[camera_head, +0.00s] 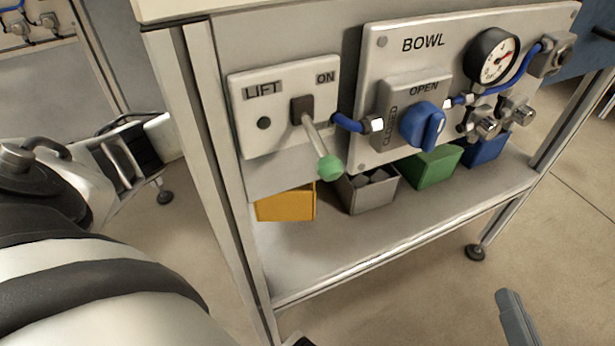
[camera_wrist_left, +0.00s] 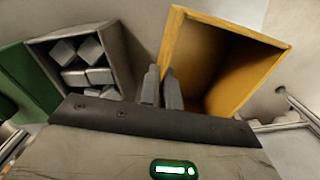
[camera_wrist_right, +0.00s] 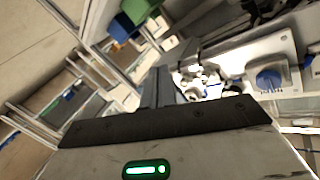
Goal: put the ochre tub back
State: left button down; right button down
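The ochre tub (camera_head: 285,204) is at the left end of the lower shelf in the head view, its upper part hidden behind the lift panel. In the left wrist view the ochre tub (camera_wrist_left: 232,62) is large and its open inside looks empty. My left gripper (camera_wrist_left: 162,86) has its two fingers close together at the tub's near left wall, seemingly with the wall between them. The left gripper does not show in the head view. My right gripper (camera_wrist_right: 160,86) is shut and empty, away from the shelf; part of it shows at the head view's lower right (camera_head: 515,318).
A grey tub (camera_head: 368,192) of grey blocks stands beside the ochre tub, then a green tub (camera_head: 434,166) and a blue tub (camera_head: 486,150). Above hang the lift lever (camera_head: 318,146) with its green knob and the bowl panel (camera_head: 395,62). The shelf front (camera_head: 340,245) is bare.

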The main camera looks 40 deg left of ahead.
pick_arm(q)
notch_tip(320, 180, down, 4)
jog(key=shift+b, duration=0.7)
jog(key=shift+f, duration=0.35)
pick_arm(e)
jog(key=shift+w+a+r+t+y, duration=0.15)
jog(key=shift+r+t+y, duration=0.15)
jog(key=shift+r+t, duration=0.15)
pick_arm(q)
jog(key=c, duration=1.6)
grip_release()
pick_arm(e)
jog(key=shift+w+r, duration=0.1)
pick_arm(q)
jog(key=shift+r, duration=0.1)
pick_arm(e)
jog(key=shift+r, duration=0.1)
